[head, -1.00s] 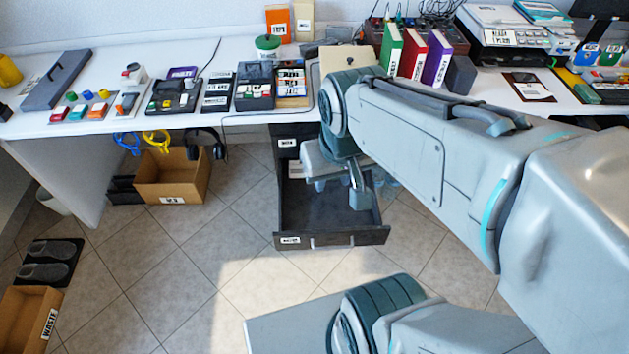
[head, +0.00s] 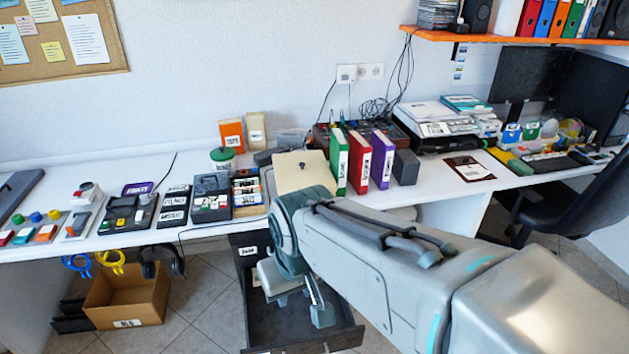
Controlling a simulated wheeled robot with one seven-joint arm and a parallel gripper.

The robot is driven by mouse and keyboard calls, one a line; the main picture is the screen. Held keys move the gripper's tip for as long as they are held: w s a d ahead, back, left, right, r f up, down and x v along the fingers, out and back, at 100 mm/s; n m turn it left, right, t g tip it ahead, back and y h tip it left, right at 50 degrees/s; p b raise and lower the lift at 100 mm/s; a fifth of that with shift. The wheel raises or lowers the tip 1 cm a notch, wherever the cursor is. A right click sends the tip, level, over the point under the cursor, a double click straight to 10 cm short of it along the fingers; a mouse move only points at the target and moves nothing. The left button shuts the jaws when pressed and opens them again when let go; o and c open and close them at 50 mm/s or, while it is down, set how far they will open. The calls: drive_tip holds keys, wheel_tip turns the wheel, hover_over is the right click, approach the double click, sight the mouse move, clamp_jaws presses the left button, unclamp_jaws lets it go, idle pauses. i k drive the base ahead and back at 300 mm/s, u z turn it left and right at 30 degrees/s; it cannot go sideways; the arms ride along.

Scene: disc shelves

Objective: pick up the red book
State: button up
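The red book (head: 357,160) stands upright on the white desk, between a green book (head: 338,161) and a purple book (head: 382,160). It has a white label on its spine. My gripper (head: 322,311) hangs below the desk top, over the open dark drawer, in front of and below the red book and well apart from it. The arm hides part of the gripper, and its fingers are too unclear to tell if they are open or shut.
A dark block (head: 405,167) stands right of the purple book. A beige box (head: 304,172) is on the left of the green book. The open drawer (head: 305,342) juts out below. An orange shelf (head: 510,39) with binders, one red, hangs at upper right.

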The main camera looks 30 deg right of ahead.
sight(360, 149)
drive_tip(key=z, duration=1.55)
drive_tip(key=i, duration=1.7)
drive_tip(key=u, duration=1.1)
